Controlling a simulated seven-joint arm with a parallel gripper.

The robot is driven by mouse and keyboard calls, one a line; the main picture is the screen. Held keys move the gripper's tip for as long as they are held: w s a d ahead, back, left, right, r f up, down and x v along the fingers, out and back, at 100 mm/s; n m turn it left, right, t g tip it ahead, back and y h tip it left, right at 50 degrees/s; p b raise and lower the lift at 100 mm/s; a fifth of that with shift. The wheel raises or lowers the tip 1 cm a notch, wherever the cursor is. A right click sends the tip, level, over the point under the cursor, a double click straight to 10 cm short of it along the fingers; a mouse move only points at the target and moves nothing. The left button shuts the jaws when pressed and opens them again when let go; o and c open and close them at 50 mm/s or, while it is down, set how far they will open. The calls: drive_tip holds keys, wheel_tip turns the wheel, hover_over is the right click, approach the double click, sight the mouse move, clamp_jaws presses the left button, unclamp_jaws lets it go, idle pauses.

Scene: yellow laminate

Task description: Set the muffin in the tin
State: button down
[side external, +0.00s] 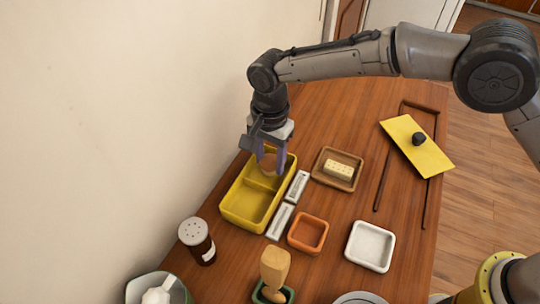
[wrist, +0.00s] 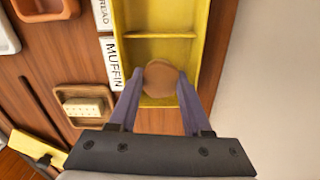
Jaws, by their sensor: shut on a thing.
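The muffin (wrist: 162,78) is a round brown thing held between the two fingers of my gripper (wrist: 162,88). In the side view my gripper (side external: 270,164) points down at the far end of the yellow tin (side external: 238,221), with the muffin (side external: 268,169) partly hidden by the fingers. The tin also shows in the wrist view (wrist: 160,52); a divider splits it. The muffin is over the compartment beside the "MUFFIN" label (wrist: 112,62). I cannot tell whether it touches the tin floor. The other compartment, beside the "BREAD" label (wrist: 101,14), looks empty.
A wooden dish (side external: 318,174) with a pale block (side external: 339,169) stands right of the tin. An orange dish (side external: 308,248), a white dish (side external: 370,260) and a shaker (side external: 196,241) are nearer. A yellow board (side external: 435,160) bears a dark lump (side external: 418,138). The wall is close on the left.

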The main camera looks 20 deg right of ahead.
drive_tip(key=shift+f, duration=0.95)
drive_tip(key=c, duration=1)
unclamp_jaws()
drive_tip(key=o, duration=0.3)
drive_tip(key=o, duration=0.6)
drive_tip(key=shift+c, duration=0.7)
